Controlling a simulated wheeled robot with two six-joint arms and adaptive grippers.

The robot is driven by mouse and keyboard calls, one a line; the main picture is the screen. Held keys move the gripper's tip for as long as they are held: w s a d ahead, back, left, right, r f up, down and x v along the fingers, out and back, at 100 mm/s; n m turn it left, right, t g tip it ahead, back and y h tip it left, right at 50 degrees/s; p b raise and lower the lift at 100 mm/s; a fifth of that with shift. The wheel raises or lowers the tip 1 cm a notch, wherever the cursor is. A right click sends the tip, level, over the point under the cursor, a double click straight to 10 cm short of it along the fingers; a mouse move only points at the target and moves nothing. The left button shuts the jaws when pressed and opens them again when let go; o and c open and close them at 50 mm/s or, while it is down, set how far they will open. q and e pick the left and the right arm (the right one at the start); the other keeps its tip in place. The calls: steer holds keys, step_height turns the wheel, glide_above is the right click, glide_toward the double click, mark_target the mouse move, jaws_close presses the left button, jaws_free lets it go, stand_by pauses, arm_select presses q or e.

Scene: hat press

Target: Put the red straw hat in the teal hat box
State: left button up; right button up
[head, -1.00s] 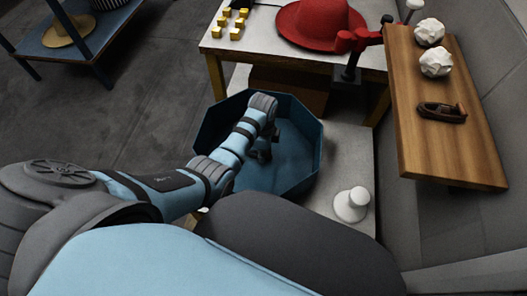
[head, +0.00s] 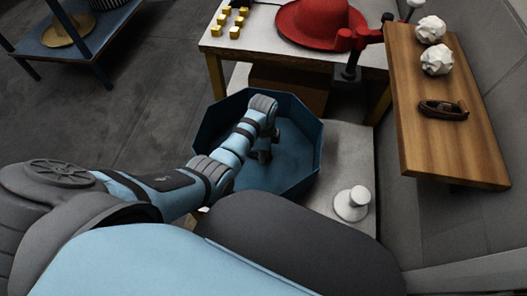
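The red straw hat (head: 312,22) lies brim down on the white-topped table at the top of the head view, and its top is cut off by the picture edge. The teal hat box (head: 298,178) is open, many-sided, and stands on a lower pale surface in front of that table. My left arm reaches over the box's left side. My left gripper (head: 264,153) points down inside the box, well apart from the hat. Its fingers are dark and small, so their opening is unclear. I see no hat in the visible part of the box. My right gripper is out of view.
A red press part (head: 350,40) stands at the hat's right edge. Several yellow blocks (head: 229,22) lie left of the hat. A wooden shelf (head: 450,130) at right holds white crumpled balls and a small brown object (head: 442,109). A white knob-topped object (head: 352,203) stands right of the box.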

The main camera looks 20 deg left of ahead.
arm_select(q)
steer(key=o, duration=1)
